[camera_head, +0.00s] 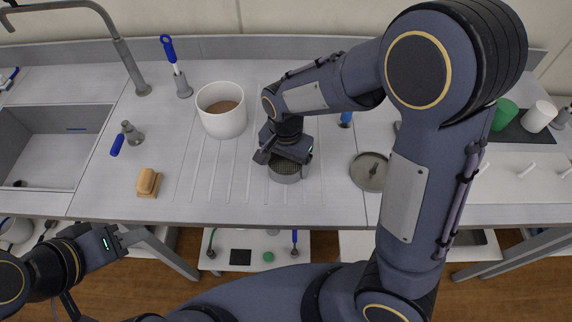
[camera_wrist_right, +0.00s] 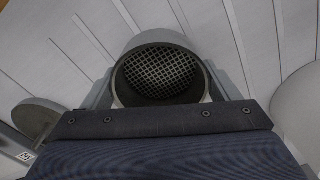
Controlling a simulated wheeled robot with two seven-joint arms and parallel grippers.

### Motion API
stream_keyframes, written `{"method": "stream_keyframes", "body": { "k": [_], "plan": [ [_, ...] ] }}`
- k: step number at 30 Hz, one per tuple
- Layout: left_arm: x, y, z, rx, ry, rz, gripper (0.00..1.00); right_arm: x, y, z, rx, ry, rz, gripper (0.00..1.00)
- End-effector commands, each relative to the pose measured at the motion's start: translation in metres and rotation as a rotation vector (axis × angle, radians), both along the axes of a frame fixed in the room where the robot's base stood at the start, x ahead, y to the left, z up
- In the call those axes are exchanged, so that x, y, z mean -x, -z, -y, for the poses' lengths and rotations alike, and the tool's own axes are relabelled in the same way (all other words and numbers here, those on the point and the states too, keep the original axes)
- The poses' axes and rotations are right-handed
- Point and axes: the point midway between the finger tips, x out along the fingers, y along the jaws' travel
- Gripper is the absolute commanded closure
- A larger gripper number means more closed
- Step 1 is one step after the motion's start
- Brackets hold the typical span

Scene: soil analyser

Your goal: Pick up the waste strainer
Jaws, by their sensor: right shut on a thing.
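The waste strainer (camera_head: 285,173) is a short grey cylinder with a mesh floor on the grooved drainboard. My right gripper (camera_head: 284,160) is above it and shut on it. In the right wrist view the strainer (camera_wrist_right: 160,72) sits between the two fingers, with its mesh facing the camera. I cannot tell whether it is touching the drainboard. My left gripper (camera_head: 118,241) is away from it, low at the left in front of the counter edge, and its jaw state is not clear.
A white pot (camera_head: 222,112) with brown contents stands left of the strainer. A round grey lid (camera_head: 369,171) lies to the right. A blue-handled tool (camera_head: 175,65) stands at the back.

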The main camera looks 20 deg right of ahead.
Motion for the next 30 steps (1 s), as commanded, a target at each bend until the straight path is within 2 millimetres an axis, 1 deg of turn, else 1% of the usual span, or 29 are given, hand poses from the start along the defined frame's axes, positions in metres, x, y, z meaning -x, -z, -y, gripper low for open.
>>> {"method": "stream_keyframes", "body": {
  "k": [1,2,3,10,14,17,20,23,28,30],
  "plan": [
    [0.000,0.000,0.000,0.000,0.000,0.000,0.64,0.000,0.000,0.000,-0.001,0.000,0.001,0.50],
    [0.000,0.000,0.000,0.000,0.000,0.000,0.64,0.000,0.000,0.000,-0.001,0.000,0.001,0.54],
    [0.000,0.000,0.000,0.000,0.000,0.000,0.64,0.000,-0.001,0.000,-0.001,0.000,0.001,0.55],
    [0.000,0.000,0.000,0.000,0.000,0.000,0.64,0.000,-0.002,0.000,-0.001,0.000,0.002,0.55],
    [0.000,-0.001,0.000,0.000,0.000,0.000,0.64,-0.001,-0.008,-0.001,-0.002,0.000,0.003,0.55],
    [0.000,-0.002,0.000,0.000,0.000,0.000,0.64,-0.001,-0.019,-0.001,-0.003,0.000,0.004,0.55],
    [0.000,-0.003,0.000,0.000,0.000,0.000,0.64,0.000,-0.035,-0.001,-0.004,0.000,0.004,0.55],
    [0.000,-0.002,0.000,0.000,0.000,0.000,0.64,0.012,-0.052,0.009,-0.007,-0.001,0.006,0.55],
    [0.000,-0.003,0.000,0.000,0.000,0.000,0.64,0.034,-0.086,0.027,-0.008,-0.001,0.006,0.55],
    [0.000,-0.002,0.000,0.000,0.000,0.000,0.64,0.045,-0.096,0.036,-0.008,0.000,0.005,0.55]
  ]
}}
